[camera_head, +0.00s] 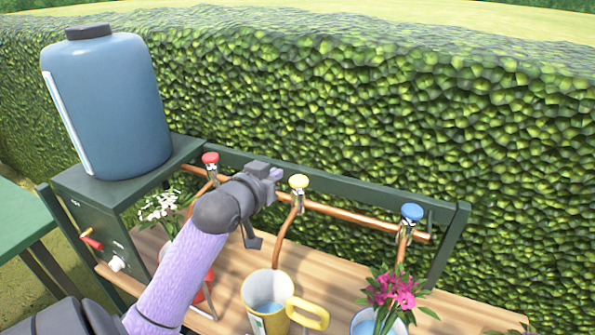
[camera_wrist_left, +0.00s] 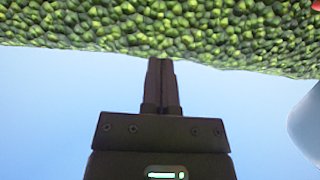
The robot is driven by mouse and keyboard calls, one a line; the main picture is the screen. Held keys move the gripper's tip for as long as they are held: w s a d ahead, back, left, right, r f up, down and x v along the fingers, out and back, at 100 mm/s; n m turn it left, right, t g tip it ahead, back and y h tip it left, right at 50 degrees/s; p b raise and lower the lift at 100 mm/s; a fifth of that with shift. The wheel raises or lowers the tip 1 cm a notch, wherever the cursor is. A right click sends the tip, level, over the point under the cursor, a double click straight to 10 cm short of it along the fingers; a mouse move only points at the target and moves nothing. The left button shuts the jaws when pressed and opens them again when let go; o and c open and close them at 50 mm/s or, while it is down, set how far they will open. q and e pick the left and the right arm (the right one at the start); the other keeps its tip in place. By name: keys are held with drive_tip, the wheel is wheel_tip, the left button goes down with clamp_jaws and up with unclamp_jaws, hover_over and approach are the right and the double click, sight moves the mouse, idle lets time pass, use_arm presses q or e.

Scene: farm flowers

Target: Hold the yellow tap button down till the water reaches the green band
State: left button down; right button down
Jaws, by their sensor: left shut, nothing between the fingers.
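The yellow tap button (camera_head: 299,181) tops the middle tap on a copper pipe. My right gripper is not in view.
A red tap button (camera_head: 210,158) is to the left and a blue one (camera_head: 412,212) to the right. A blue water tank (camera_head: 110,105) stands at the left. Pink flowers (camera_head: 393,290) stand at the right and white flowers (camera_head: 160,206) at the left. A hedge (camera_head: 330,110) rises behind.

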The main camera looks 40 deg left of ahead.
use_arm(q)
drive_tip(key=b, duration=0.4)
hover_over(295, 183)
wheel_tip(295, 183, down, 3)
drive_tip(key=shift+w+f, duration=0.1)
drive_tip(key=shift+f, duration=0.05)
wheel_tip(295, 183, down, 3)
drive_tip(key=shift+r, duration=0.2)
drive_tip(key=shift+f+b, duration=0.35)
